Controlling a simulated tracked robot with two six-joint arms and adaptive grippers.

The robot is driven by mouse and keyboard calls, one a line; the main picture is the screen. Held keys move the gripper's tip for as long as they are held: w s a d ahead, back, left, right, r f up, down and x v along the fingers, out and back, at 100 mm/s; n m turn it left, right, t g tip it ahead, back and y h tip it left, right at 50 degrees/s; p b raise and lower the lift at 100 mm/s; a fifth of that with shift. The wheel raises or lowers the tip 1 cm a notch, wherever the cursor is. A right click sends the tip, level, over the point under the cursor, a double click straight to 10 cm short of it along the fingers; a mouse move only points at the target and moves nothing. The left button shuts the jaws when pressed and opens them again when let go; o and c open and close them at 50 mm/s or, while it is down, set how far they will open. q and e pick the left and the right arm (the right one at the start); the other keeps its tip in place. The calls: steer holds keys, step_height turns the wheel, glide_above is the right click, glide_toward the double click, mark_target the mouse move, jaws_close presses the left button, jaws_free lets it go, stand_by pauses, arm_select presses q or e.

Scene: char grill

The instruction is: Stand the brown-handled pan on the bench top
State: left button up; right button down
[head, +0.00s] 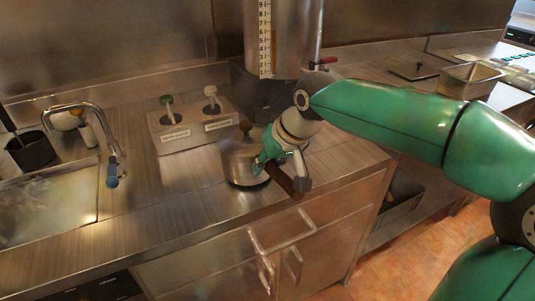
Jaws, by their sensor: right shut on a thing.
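The brown-handled pan (238,165) is a steel pot with a brown knob on top. It is upright over the bench top (185,205), near its front edge. I cannot tell whether its base touches the bench. Its brown handle points toward the front right. My right gripper (278,172) comes in from the right and is shut on the pan's handle, hiding part of the handle and the pan's right side. My left gripper is not in view.
Behind the pan are a steel holder (190,128) with two round-topped utensils and a tall cylinder (285,40) with a scale. A sink (45,205) with a tap (112,165) lies left. Bench between sink and pan is clear. Cabinet handles (280,240) project below the front edge.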

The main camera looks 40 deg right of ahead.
steer(key=shift+w+f, duration=0.1)
steer(key=shift+f, duration=0.3)
steer(key=c, duration=1)
jaws_free()
steer(key=shift+f, duration=0.15)
steer(key=p+v, duration=0.1)
steer(key=v, duration=1.1)
